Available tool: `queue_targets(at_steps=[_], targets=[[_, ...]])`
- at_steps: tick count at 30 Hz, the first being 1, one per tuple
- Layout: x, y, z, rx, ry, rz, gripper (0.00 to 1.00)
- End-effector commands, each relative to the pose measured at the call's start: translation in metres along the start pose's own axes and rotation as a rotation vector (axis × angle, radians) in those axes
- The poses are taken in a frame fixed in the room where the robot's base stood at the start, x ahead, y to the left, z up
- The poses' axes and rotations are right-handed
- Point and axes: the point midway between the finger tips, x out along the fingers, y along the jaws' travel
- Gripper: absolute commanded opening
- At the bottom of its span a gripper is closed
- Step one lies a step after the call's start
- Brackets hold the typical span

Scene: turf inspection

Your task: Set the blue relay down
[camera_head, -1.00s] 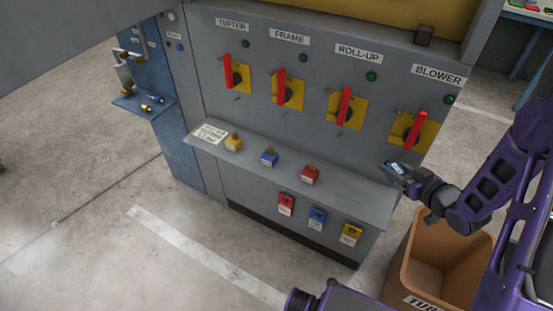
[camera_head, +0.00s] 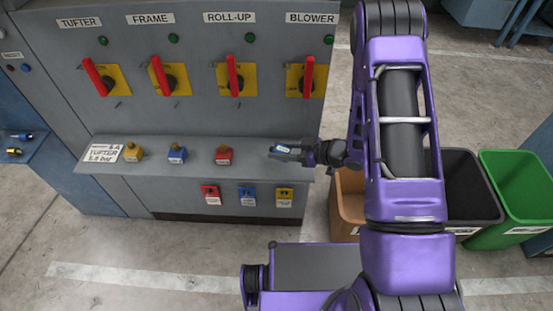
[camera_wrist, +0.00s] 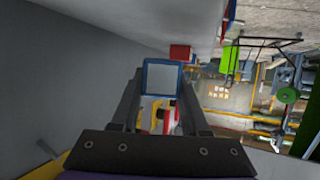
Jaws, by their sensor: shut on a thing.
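The blue relay (camera_head: 282,149) is a small blue block with a pale face. My gripper (camera_head: 285,153) is shut on it at the right end of the grey shelf (camera_head: 256,169), close to the panel. In the head view I cannot tell whether the relay touches the shelf or hangs above it. In the wrist view the relay (camera_wrist: 161,77) sits between the two fingertips, its pale face framed in blue toward the camera.
A red padlock-like block (camera_head: 224,155), a blue one (camera_head: 177,155) and a yellow one (camera_head: 132,153) stand on the shelf left of my gripper, beside a white card (camera_head: 110,152). Red-handled switches (camera_head: 235,76) line the panel above. Brown (camera_head: 349,205), black (camera_head: 470,190) and green bins (camera_head: 519,185) stand at right.

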Motion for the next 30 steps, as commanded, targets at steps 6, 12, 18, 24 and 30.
queue_targets(at_steps=[6,12,18,24,30], targets=[[0.007,0.0,0.018,0.0,-0.001,0.0,0.0],[0.017,0.0,0.039,-0.001,0.001,0.001,0.0],[0.016,0.001,0.038,-0.002,0.001,0.001,0.0],[0.017,0.001,0.042,-0.002,0.001,0.001,0.52],[0.017,0.0,0.042,-0.001,0.0,0.001,0.74]])
